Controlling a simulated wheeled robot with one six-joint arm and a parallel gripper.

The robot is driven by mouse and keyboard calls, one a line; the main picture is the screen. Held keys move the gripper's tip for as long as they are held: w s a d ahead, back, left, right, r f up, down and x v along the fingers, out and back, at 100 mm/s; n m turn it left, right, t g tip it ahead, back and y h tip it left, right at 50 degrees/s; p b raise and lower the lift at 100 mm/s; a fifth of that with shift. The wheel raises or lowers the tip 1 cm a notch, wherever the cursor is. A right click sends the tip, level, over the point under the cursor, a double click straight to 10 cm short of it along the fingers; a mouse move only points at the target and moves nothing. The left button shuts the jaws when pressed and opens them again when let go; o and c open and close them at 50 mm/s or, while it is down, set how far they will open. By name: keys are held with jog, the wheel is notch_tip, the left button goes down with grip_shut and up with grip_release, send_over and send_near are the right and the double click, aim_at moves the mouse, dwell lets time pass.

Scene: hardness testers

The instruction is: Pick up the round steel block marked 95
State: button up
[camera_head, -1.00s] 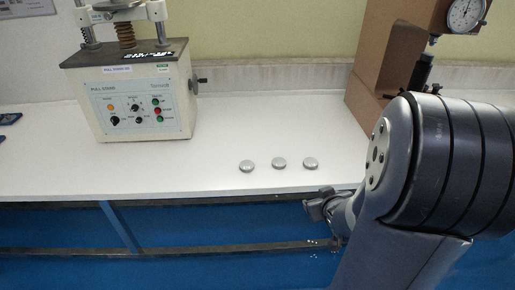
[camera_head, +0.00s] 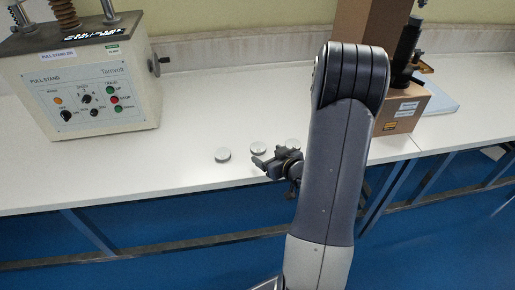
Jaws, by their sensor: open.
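Three small round steel blocks lie in a row near the front edge of the white bench. The left block (camera_head: 222,155) is fully in view. The middle block (camera_head: 258,148) is just above my gripper in the picture. The right block (camera_head: 293,143) is partly hidden behind my gripper and arm. The markings are too small to read, so I cannot tell which one is marked 95. My gripper (camera_head: 262,160) is open and empty at the bench's front edge, with its fingers pointing left, close to the middle block.
A pull stand machine (camera_head: 85,85) with knobs and buttons stands at the back left of the white bench (camera_head: 110,165). The bench between the pull stand and the blocks is clear.

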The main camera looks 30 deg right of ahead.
aim_at(257, 146)
jog(key=shift+x, duration=2.7)
jog(key=shift+d+r, duration=0.15)
jog(key=shift+r, duration=0.05)
jog(key=shift+c, duration=0.6)
jog(key=c, duration=1.1)
jog(key=shift+c, duration=0.2)
jog(key=shift+r+p, duration=0.15)
jog(key=shift+p, duration=0.15)
